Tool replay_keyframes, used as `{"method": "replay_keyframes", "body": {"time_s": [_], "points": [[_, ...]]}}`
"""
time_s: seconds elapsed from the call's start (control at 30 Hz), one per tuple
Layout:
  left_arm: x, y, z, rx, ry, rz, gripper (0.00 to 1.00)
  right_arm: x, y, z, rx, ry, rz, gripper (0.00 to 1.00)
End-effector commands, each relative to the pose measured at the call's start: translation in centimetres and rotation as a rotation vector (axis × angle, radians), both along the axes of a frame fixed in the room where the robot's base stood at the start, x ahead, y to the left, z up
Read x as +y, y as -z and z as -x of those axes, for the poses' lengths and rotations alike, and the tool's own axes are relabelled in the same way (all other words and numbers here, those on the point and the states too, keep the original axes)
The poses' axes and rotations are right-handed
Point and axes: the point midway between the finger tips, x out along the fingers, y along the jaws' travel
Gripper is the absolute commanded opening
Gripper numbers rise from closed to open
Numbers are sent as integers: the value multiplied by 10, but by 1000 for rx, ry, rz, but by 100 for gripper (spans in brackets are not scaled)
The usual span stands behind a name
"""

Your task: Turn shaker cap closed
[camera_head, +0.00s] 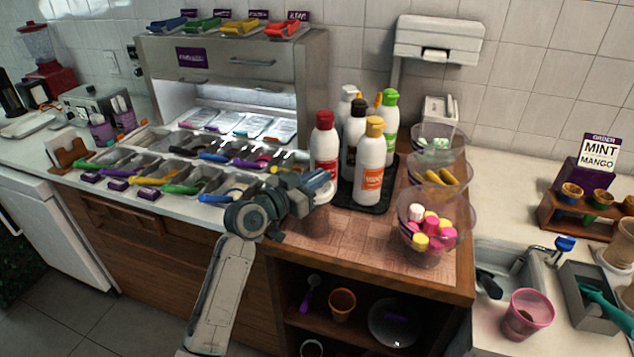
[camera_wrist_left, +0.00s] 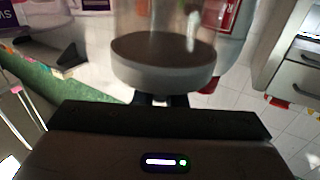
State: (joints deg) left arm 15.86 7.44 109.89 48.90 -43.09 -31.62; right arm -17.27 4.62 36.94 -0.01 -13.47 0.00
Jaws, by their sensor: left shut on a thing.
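My left gripper (camera_head: 307,188) is over the left part of the wooden counter section, in front of the sauce bottles. It is shut on the shaker (camera_head: 324,186), which is mostly hidden behind the gripper in the head view. In the left wrist view the shaker (camera_wrist_left: 163,62) has a clear, see-through body with a grey round end piece and dark brown matter showing at that end. I cannot tell whether this end is the cap or how far the cap is turned. My right gripper is not in view.
Several sauce bottles (camera_head: 370,165) stand on a black mat (camera_head: 374,207) close behind my left gripper. Stacked clear bowls (camera_head: 407,232) of toppings stand to the right. Topping trays (camera_head: 205,178) with scoops lie to the left. The wooden counter's front (camera_head: 345,240) is clear.

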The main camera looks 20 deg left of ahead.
Motion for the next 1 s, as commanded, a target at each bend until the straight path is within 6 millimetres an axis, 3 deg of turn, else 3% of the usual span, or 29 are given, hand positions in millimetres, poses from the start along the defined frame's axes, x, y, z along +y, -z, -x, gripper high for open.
{"method": "replay_keyframes", "body": {"time_s": [1.0], "points": [[0, 0, 0, 0, -1, 1, 0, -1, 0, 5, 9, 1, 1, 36]]}}
